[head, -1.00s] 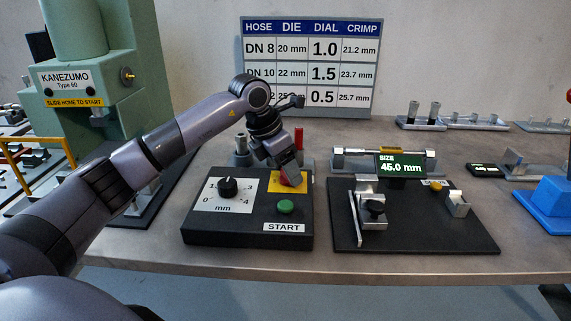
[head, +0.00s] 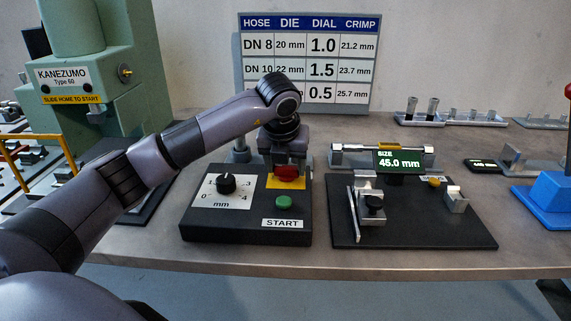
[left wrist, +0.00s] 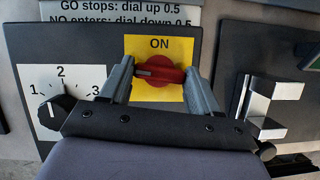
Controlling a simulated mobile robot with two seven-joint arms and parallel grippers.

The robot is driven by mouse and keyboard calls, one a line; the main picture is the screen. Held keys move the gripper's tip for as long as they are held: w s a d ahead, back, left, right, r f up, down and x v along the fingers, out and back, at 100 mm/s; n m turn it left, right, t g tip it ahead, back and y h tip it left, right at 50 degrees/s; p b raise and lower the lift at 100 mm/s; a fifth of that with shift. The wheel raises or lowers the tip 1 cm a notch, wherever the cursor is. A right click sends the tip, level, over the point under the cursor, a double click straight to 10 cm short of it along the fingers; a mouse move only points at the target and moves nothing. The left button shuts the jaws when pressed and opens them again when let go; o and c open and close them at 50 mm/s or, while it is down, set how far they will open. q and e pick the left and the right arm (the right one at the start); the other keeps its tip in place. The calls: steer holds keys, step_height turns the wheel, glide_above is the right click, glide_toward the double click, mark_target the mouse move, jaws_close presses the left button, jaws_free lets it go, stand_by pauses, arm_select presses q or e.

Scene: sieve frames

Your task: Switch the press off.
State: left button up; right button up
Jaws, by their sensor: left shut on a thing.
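The press control box (head: 240,235) is black and stands near the table's front edge. Its red rotary switch (head: 287,172) sits on a yellow plate (head: 272,183) at the box's back right. In the left wrist view the red switch (left wrist: 160,72) lies crosswise, with a pale mark at its left end, below the word ON. My left gripper (head: 286,163) is over the plate, pointing down, its fingers shut on the switch's two sides; in the left wrist view the fingertips (left wrist: 160,75) flank it. My right gripper is out of view.
A black dial (head: 226,184) and a green START button (head: 284,202) share the box. The green press (head: 110,60) stands at the left. A black gauge board (head: 420,232) reading 45.0 mm lies to the right. A settings chart (head: 305,60) stands behind.

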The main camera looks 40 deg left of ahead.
arm_select(q)
steer(key=shift+r+n, duration=0.1)
steer(key=shift+n, duration=0.5)
steer(key=shift+n+y, duration=0.3)
steer(key=o, duration=1.1)
steer(key=shift+c, duration=0.2)
steer(key=v, duration=0.7)
steer(key=shift+b, duration=0.35)
steer(key=shift+w, duration=0.1)
